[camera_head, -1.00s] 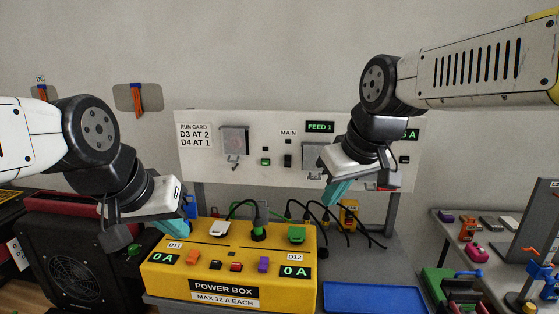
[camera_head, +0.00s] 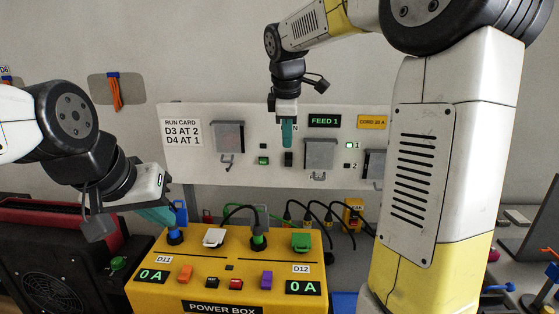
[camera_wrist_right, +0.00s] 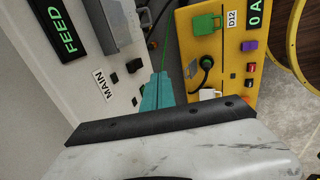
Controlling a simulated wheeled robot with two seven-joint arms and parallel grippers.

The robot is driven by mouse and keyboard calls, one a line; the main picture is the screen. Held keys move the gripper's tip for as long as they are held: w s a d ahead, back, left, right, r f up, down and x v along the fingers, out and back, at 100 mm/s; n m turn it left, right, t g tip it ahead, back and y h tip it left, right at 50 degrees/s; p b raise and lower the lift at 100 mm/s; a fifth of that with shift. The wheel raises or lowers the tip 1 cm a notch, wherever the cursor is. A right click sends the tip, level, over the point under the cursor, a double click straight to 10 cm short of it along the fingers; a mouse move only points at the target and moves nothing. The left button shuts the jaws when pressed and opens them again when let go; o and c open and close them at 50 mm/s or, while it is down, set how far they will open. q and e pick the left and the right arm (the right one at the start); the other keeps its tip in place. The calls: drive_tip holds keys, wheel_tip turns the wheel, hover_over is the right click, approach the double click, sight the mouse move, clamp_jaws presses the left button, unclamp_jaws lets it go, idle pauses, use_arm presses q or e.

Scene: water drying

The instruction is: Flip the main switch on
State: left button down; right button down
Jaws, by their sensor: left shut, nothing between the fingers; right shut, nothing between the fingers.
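The white wall panel (camera_head: 200,170) carries a black main switch (camera_head: 288,159) in its middle. My right gripper (camera_head: 287,144) is shut and empty, its teal fingers pointing down just above this switch and covering most of the MAIN label. In the right wrist view the MAIN label (camera_wrist_right: 103,87) and the black switch (camera_wrist_right: 134,66) show left of the shut teal fingers (camera_wrist_right: 157,92). I cannot tell whether the fingertips touch the switch, or its position. My left gripper (camera_head: 160,217) is shut and empty, near the blue plug on the power box.
The yellow power box (camera_head: 150,295) stands below the panel, with plugs, coloured switches and two displays reading 0 A. Metal-covered boxes (camera_head: 228,137) flank the main switch, and a green-lit button (camera_head: 263,160) sits left of it. Black cables (camera_head: 318,212) hang below the panel.

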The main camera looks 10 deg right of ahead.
sight(288, 160)
drive_tip(key=x, duration=0.3)
drive_tip(key=w+x, duration=0.1)
drive_tip(key=x, duration=0.3)
drive_tip(key=w+x, duration=0.1)
drive_tip(key=x, duration=0.3)
drive_tip(key=shift+d+r, duration=0.2)
drive_tip(key=shift+r, duration=0.05)
drive_tip(key=shift+w+d, duration=0.15)
drive_tip(key=shift+w, duration=0.55)
drive_tip(key=shift+w+f, duration=0.2)
drive_tip(key=shift+w, duration=0.05)
drive_tip(key=shift+r, duration=0.1)
